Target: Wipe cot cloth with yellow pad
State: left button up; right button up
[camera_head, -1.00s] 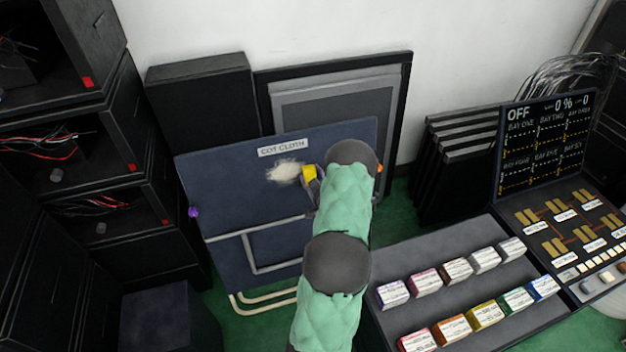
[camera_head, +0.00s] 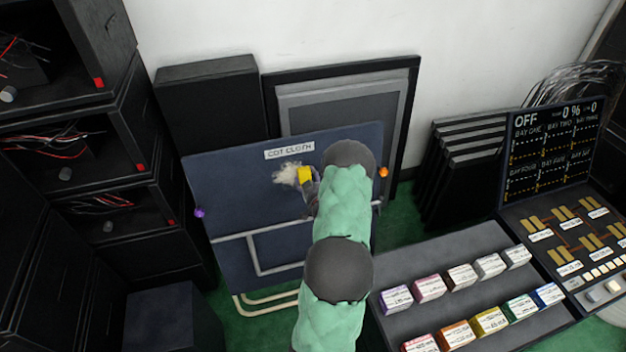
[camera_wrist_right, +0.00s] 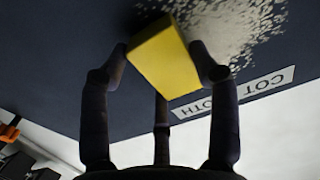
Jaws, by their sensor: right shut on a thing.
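The cot cloth (camera_head: 225,190) is a dark navy upright panel with a white "COT CLOTH" label and a pale frame in front of its lower part. A whitish dusty patch (camera_head: 287,174) lies on it below the label. My right gripper (camera_head: 307,180) is shut on the yellow pad (camera_head: 305,174) at the patch's right edge. In the right wrist view the pad (camera_wrist_right: 163,60) sits between the fingers, against or very near the cloth, with the speckled patch (camera_wrist_right: 220,28) beside it. I cannot tell whether it touches. My left gripper is not in view.
Black shelves with wires (camera_head: 90,150) stand at the left. A grey rack with several coloured, labelled boxes (camera_head: 455,285) and a control panel reading OFF (camera_head: 550,150) stand at the right. An orange knob (camera_head: 383,172) and a purple knob (camera_head: 200,212) sit at the cloth's sides.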

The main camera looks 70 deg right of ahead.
aim_at(287, 178)
jog(key=shift+w+a, duration=0.4)
jog(key=shift+w, duration=0.2)
jog(key=shift+w+a, duration=0.4)
jog(key=shift+w, duration=0.2)
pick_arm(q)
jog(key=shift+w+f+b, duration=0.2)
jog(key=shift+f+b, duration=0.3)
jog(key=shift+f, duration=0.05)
pick_arm(e)
jog(key=shift+w+a, duration=1.25)
jog(key=shift+w, duration=0.25)
